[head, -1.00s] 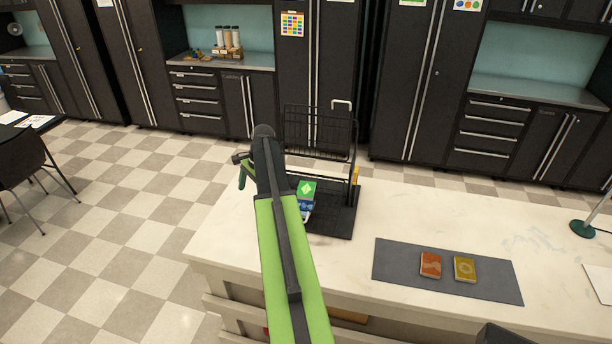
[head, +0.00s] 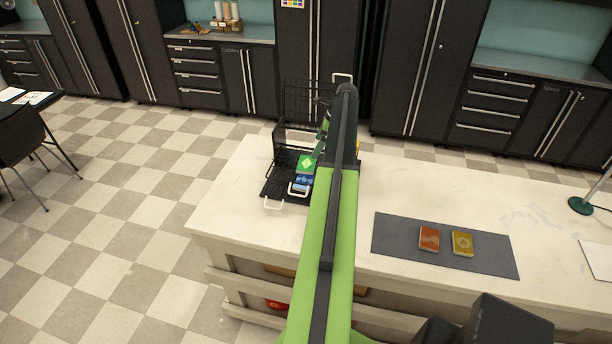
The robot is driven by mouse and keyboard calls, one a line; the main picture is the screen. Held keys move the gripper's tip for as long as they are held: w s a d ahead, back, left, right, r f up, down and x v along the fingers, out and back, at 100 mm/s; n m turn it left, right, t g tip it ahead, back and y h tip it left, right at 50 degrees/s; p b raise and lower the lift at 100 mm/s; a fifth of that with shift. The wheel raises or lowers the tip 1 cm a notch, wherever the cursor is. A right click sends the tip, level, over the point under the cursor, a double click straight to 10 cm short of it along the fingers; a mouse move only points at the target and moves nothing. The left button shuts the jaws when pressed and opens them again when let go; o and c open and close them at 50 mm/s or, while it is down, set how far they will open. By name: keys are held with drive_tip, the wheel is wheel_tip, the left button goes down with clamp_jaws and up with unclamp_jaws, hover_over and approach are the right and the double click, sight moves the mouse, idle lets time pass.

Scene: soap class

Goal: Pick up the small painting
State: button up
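No thing in view is clearly a small painting. Two small flat pieces lie side by side on a dark grey mat (head: 390,255): an orange-red one (head: 429,239) and a yellow one (head: 463,243) with a pale design. Either could be small pictures or packets; I cannot tell. My green and black arm rises over the counter. My gripper (head: 323,118) is mostly hidden behind the arm's upper end, near the black wire rack, left of and beyond the mat. Its fingers cannot be made out.
The black wire rack (head: 300,97) stands on the pale counter (head: 235,215) and holds a green packet (head: 306,165) and a blue packet (head: 301,183). A green lamp base (head: 581,205) stands at the right.

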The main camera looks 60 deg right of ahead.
drive_tip(key=b, duration=0.3)
hover_over(308, 163)
drive_tip(key=s, duration=0.3)
drive_tip(key=f, duration=0.4)
drive_tip(key=shift+w+d+f, duration=0.15)
drive_tip(key=shift+w+d, duration=0.1)
drive_tip(key=shift+d, duration=0.15)
drive_tip(key=shift+w+f, duration=0.15)
drive_tip(key=b+x, duration=0.5)
drive_tip(key=shift+f, duration=0.15)
drive_tip(key=c, duration=1.1)
drive_tip(key=shift+r, duration=0.2)
